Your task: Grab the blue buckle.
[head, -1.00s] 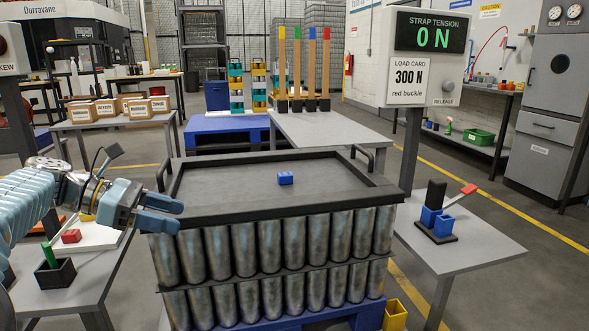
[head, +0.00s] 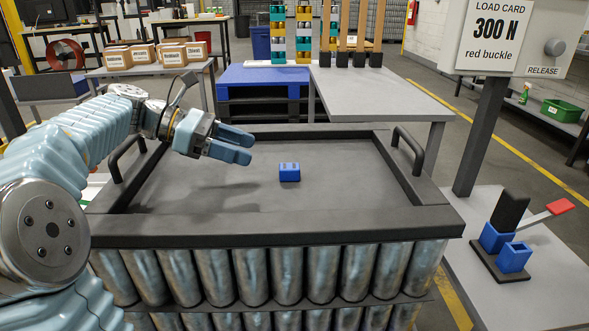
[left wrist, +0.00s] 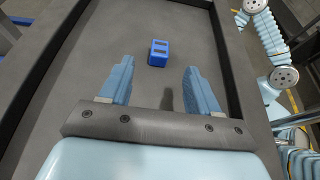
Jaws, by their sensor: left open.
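The blue buckle (head: 289,172) is a small blue block with dark slots on top. It lies on the dark grey tray top (head: 340,190) of the can stack, near the middle. My left gripper (head: 240,146) is open and empty above the tray, to the left of the buckle and apart from it. In the left wrist view the buckle (left wrist: 158,53) lies ahead of the two open fingers (left wrist: 157,85), roughly centred between them. My right gripper is not in view.
A raised dark rim (head: 270,226) borders the tray, with handles at the left (head: 120,160) and right (head: 408,148). A tensioner with blue blocks (head: 505,240) stands on the right table. A sign post (head: 480,140) rises beside it. The tray around the buckle is clear.

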